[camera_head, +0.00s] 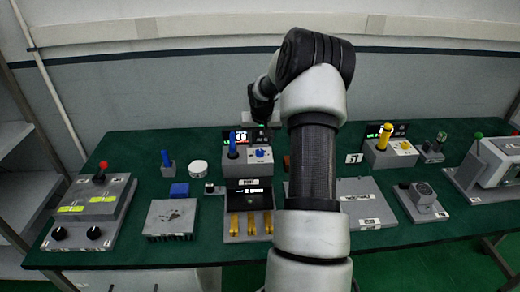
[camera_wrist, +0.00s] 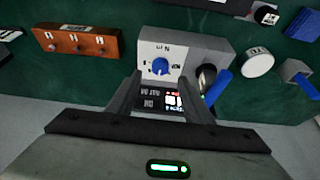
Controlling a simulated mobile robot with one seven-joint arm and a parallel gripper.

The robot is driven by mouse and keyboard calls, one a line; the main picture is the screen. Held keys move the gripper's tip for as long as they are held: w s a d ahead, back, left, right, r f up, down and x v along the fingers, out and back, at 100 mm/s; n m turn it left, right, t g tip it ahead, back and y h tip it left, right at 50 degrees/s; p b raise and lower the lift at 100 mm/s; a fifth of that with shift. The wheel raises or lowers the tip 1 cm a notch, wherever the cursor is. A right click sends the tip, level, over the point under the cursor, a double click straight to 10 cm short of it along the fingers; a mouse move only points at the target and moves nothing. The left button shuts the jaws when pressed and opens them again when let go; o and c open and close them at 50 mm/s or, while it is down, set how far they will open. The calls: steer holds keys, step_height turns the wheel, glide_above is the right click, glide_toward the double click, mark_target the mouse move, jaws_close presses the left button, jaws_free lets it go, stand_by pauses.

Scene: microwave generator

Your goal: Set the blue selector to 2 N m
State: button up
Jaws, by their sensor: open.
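The blue selector (camera_head: 260,153) is a small round knob on the pale face of a grey unit (camera_head: 236,158), left of my arm in the head view. In the wrist view the selector (camera_wrist: 160,67) sits on a white panel with small dark markings, too small to read surely. I cannot tell its setting. My gripper (camera_wrist: 160,84) is open and empty; its two fingers stand either side of the unit's lit display, with the selector just beyond and between their tips in the picture. No contact shows. In the head view my gripper is mostly hidden behind my arm.
A blue lever (camera_wrist: 217,88) rises close beside my right-hand finger in the wrist view; it also shows in the head view (camera_head: 232,142). An orange-brown terminal block (camera_wrist: 76,42) and a white round gauge (camera_wrist: 257,63) lie nearby. Yellow levers (camera_head: 250,224) stand in front of the unit.

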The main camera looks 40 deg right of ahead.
mark_target(260, 151)
steer(key=x, duration=0.6)
steer(key=shift+w+f, duration=0.15)
steer(key=shift+f, duration=0.15)
steer(key=c, duration=1.1)
